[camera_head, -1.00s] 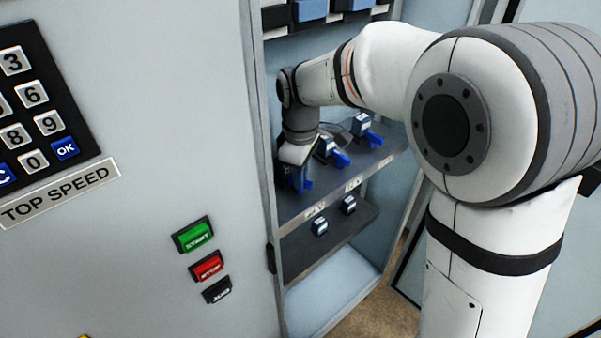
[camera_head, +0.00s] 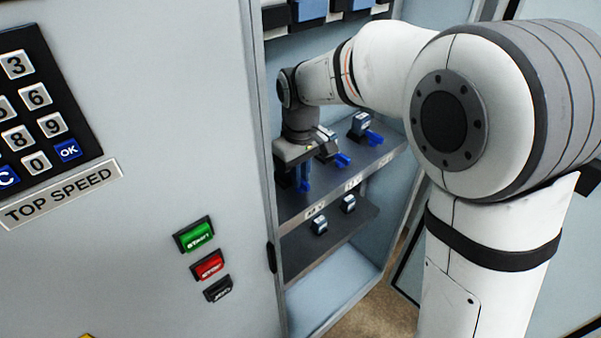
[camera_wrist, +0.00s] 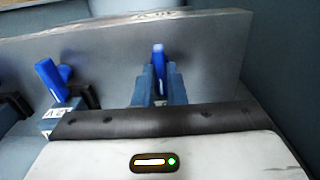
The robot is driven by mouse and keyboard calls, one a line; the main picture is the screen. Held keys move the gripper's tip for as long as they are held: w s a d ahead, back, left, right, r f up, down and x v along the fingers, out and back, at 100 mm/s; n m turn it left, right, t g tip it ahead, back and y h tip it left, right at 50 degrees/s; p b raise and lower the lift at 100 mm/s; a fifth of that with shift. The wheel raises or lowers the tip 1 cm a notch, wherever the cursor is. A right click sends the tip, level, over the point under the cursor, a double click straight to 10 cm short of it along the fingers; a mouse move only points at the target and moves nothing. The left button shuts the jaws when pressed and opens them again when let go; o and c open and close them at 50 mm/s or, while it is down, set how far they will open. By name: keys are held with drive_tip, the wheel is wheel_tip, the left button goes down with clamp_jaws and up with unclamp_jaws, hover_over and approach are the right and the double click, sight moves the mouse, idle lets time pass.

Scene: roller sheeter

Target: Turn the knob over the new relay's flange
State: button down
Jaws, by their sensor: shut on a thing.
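My gripper (camera_head: 298,174) is at the leftmost relay position on the middle shelf of the open cabinet. In the wrist view, its two blue-grey fingers (camera_wrist: 159,88) are shut on a blue knob (camera_wrist: 158,58), whose tip shows between and beyond them. The same knob (camera_head: 305,183) shows in the head view below the gripper body, pointing towards the shelf's front. The relay and its flange are hidden under my gripper, so I cannot tell how the knob lies over the flange.
Two more relays with blue knobs (camera_head: 342,159) (camera_head: 373,137) stand to the right on the same shelf (camera_head: 335,196). Small relays (camera_head: 320,226) (camera_head: 348,204) sit on the panel below. The cabinet's front panel (camera_head: 150,230) with keypad and buttons is close on the left.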

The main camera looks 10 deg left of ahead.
drive_tip(key=c, duration=1.8)
unclamp_jaws()
drive_tip(key=shift+o, duration=0.2)
wheel_tip(320, 180, up, 8)
drive_tip(key=shift+f, duration=0.1)
drive_tip(key=s+d+f+m+t, duration=0.1)
drive_tip(key=s+d+m, duration=0.2)
drive_tip(key=s+d, duration=0.2)
drive_tip(key=s+d+f+m+t, duration=0.1)
drive_tip(key=s+d+f+m, duration=0.1)
drive_tip(key=s+d, duration=0.4)
drive_tip(key=s+d+f+m, duration=0.2)
drive_tip(key=s+d+m, duration=0.2)
drive_tip(key=d, duration=0.8)
drive_tip(key=shift+s+d+f+m+t, duration=0.25)
drive_tip(key=shift+s+m+t, duration=0.15)
drive_tip(key=shift+s, duration=0.35)
